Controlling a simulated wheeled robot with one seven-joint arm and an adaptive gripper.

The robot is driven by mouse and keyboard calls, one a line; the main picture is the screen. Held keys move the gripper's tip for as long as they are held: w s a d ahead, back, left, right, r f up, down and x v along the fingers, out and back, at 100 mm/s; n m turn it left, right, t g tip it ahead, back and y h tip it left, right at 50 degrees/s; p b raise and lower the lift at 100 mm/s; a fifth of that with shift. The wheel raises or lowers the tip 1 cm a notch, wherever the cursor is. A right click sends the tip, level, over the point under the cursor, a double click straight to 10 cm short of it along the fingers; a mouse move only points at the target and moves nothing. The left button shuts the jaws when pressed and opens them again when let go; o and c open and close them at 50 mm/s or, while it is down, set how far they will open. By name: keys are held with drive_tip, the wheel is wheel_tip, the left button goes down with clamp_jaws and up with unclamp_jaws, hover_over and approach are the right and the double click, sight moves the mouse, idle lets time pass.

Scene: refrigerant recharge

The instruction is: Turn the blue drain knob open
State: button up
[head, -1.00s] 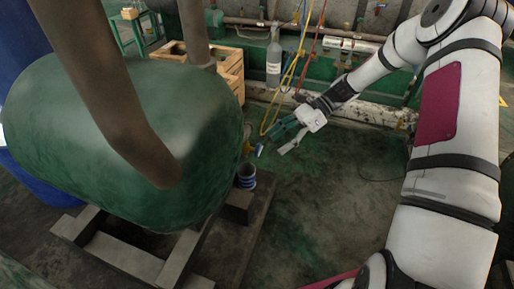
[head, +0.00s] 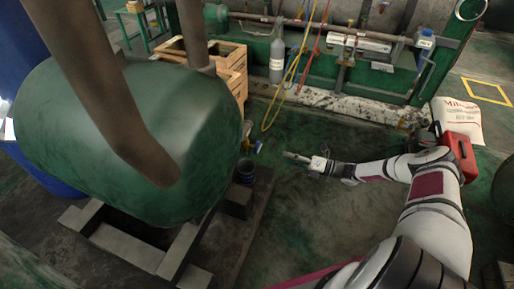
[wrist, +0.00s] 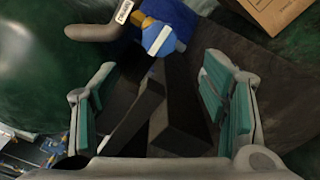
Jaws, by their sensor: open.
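The blue drain knob (wrist: 158,38) has a pale stripe across its face and sits by a brass fitting (wrist: 144,20) at the top middle of the wrist view. In the head view the knob (head: 258,147) is small, by the right end of the green tank (head: 130,135). My gripper (wrist: 158,76) is open and empty, with teal pads on both fingers. The knob lies beyond the fingertips, between their lines, and is not touched. In the head view my gripper (head: 287,155) is just right of the knob and tank end.
The tank rests on a timber cradle (head: 120,248). A wooden crate (head: 236,72), a grey cylinder (head: 277,62) and yellow hoses (head: 287,85) are behind. A red toolbox (head: 459,155) is right.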

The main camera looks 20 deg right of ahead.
sight(259, 149)
drive_tip(key=b+x, duration=0.3)
drive_tip(key=x, duration=1)
drive_tip(key=shift+w+a, duration=0.15)
drive_tip(key=shift+a, duration=0.15)
drive_tip(key=c, duration=1.2)
drive_tip(key=shift+o, duration=0.2)
